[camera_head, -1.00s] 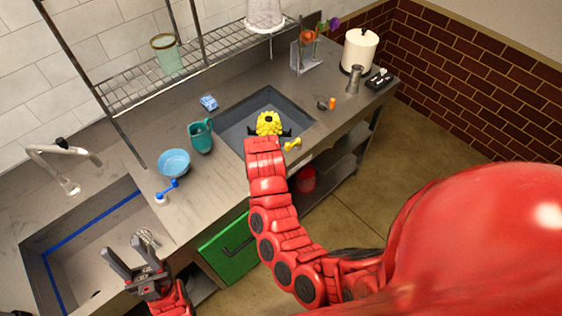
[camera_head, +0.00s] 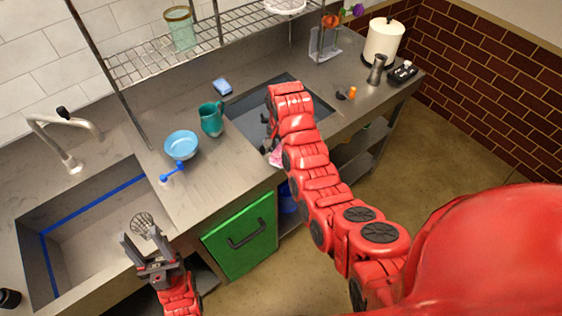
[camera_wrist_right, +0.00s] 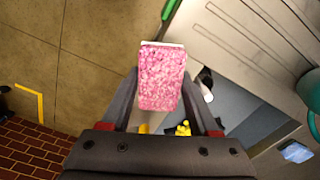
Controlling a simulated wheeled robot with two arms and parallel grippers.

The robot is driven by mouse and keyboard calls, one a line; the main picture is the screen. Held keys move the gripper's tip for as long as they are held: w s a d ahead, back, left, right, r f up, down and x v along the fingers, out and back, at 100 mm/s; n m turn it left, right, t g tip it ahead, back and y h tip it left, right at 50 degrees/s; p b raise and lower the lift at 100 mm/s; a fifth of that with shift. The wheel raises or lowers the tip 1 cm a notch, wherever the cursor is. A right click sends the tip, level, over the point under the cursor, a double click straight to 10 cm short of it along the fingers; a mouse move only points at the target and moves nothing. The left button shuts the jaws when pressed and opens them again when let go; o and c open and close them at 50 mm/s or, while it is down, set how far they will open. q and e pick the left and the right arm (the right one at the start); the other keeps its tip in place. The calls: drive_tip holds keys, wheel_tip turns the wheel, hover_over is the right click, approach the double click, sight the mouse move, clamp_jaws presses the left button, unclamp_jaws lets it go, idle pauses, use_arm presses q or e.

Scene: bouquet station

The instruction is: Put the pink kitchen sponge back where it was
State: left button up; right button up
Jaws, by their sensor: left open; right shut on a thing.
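The pink kitchen sponge (camera_wrist_right: 161,78) is a speckled pink block with a pale edge, between the two fingers of my right gripper (camera_wrist_right: 160,88) in the right wrist view. The gripper is shut on it. In the head view only a small pink part of the sponge (camera_head: 276,158) shows beside my right arm, at the front edge of the dark basin; the arm hides most of that gripper. My left gripper (camera_head: 152,246) is open and empty near the front of the left sink.
A teal mug (camera_head: 211,120), a light blue bowl (camera_head: 181,145), a blue sponge (camera_head: 222,86) and a blue-handled brush (camera_head: 172,173) stand left of the dark basin (camera_head: 245,119). A yellow object (camera_wrist_right: 183,129) shows near the basin in the wrist view. A green door (camera_head: 240,235) is below.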

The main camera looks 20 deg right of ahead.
drive_tip(key=shift+w+d, duration=0.15)
drive_tip(key=shift+w, duration=0.55)
drive_tip(key=shift+w+b, duration=0.25)
drive_tip(key=shift+b, duration=0.1)
wheel_tip(320, 180, down, 2)
drive_tip(key=shift+f+p, duration=0.1)
drive_tip(key=shift+p, duration=1.1)
drive_tip(key=shift+f, duration=0.6)
drive_tip(key=shift+f, duration=0.15)
drive_tip(key=o, duration=1.4)
drive_tip(key=shift+o, duration=0.2)
